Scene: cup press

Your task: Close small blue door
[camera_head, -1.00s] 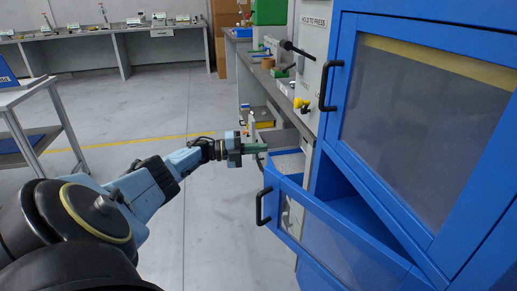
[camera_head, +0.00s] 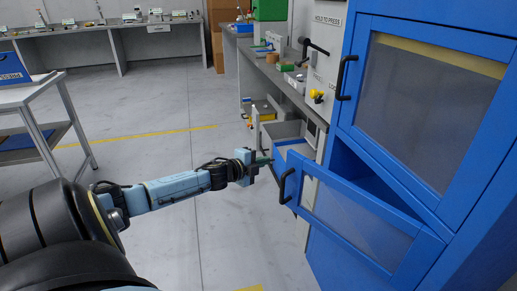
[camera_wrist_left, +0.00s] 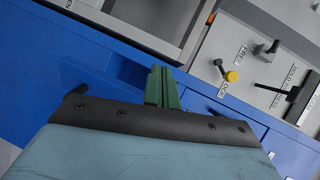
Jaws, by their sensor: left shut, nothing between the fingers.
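The small blue door (camera_head: 355,222) is the lower one on the blue cabinet. It has a clear panel and a black handle (camera_head: 286,186), and it stands open, with a dark gap behind its top edge. My left gripper (camera_head: 263,162) is shut and empty, just left of the door's outer end and above the handle; contact cannot be told. In the left wrist view its green fingers (camera_wrist_left: 162,86) lie together in front of blue surfaces. My right gripper is not in view.
The larger upper blue door (camera_head: 425,110) appears closed. The press panel (camera_head: 318,75) with a yellow knob (camera_head: 316,95) and black levers stands beside it. A grey bench (camera_head: 268,72) runs behind. A trolley (camera_head: 30,100) is at left; floor between is clear.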

